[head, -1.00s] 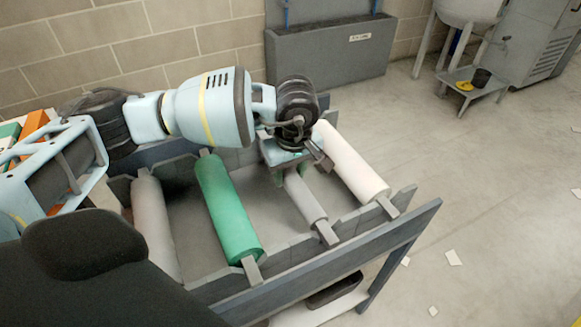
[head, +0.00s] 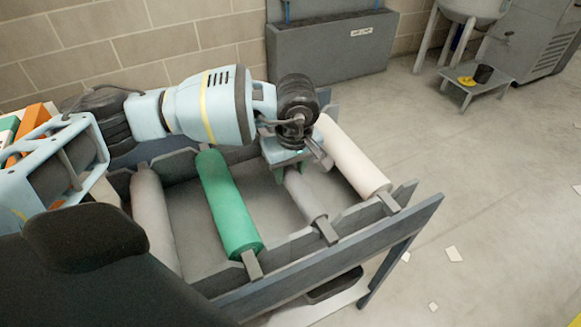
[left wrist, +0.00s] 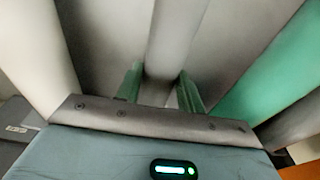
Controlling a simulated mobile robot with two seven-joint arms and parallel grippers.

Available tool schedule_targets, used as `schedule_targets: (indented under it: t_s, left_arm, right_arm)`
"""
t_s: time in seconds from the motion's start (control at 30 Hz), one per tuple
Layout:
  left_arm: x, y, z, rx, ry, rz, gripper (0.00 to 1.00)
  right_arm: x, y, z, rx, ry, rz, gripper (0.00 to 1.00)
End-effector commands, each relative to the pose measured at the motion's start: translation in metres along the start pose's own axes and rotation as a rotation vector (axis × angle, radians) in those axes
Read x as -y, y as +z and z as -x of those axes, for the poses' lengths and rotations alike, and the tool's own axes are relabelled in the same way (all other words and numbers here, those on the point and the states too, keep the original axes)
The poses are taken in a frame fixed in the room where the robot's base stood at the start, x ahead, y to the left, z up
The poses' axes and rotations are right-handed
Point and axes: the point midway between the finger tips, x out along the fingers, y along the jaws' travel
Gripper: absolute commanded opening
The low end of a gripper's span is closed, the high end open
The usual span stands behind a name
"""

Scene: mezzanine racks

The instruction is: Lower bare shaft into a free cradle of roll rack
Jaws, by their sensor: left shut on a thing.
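The bare shaft (head: 309,202), a grey bar with a square end, lies between the green roll and the white roll of the roll rack (head: 330,262). Its near end is at the notched front rail; I cannot tell whether it rests in the notch. My left gripper (head: 290,170) is over the shaft's far part, shut on it. The left wrist view shows the green fingers (left wrist: 160,92) on either side of the shaft (left wrist: 178,40). The gripper hides the shaft's far end. My right gripper is not in view.
The green roll (head: 228,205) lies left of the shaft and the white roll (head: 352,160) close on its right. A grey roll (head: 153,215) lies at the rack's left. A grey wall bin (head: 330,50) stands behind. The floor on the right is mostly clear.

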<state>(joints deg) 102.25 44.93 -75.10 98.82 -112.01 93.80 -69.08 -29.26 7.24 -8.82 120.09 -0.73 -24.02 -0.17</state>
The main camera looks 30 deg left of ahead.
Motion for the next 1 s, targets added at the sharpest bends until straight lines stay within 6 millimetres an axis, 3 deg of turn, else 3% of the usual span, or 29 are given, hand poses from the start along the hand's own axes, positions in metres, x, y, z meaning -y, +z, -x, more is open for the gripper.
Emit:
schedule_targets:
  t_s: [0.37, 0.4, 0.57, 0.9, 1.0]
  left_arm:
    - [-0.001, 0.0, -0.001, -0.001, 0.003, 0.0, 0.0]
    - [-0.001, 0.0, -0.001, -0.001, 0.003, 0.0, 0.42]
    - [-0.001, 0.0, -0.001, -0.001, 0.002, 0.0, 0.63]
    - [0.0, 0.0, -0.002, 0.0, -0.001, 0.0, 0.63]
    - [-0.001, 0.0, 0.01, -0.002, 0.002, 0.0, 0.63]
  right_arm:
    - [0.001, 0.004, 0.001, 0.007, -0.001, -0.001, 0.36]
    - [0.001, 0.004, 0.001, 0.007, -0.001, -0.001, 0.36]
    - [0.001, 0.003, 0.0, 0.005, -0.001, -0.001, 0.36]
    - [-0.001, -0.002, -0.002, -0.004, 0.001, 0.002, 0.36]
    - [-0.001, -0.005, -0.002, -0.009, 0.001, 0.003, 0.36]
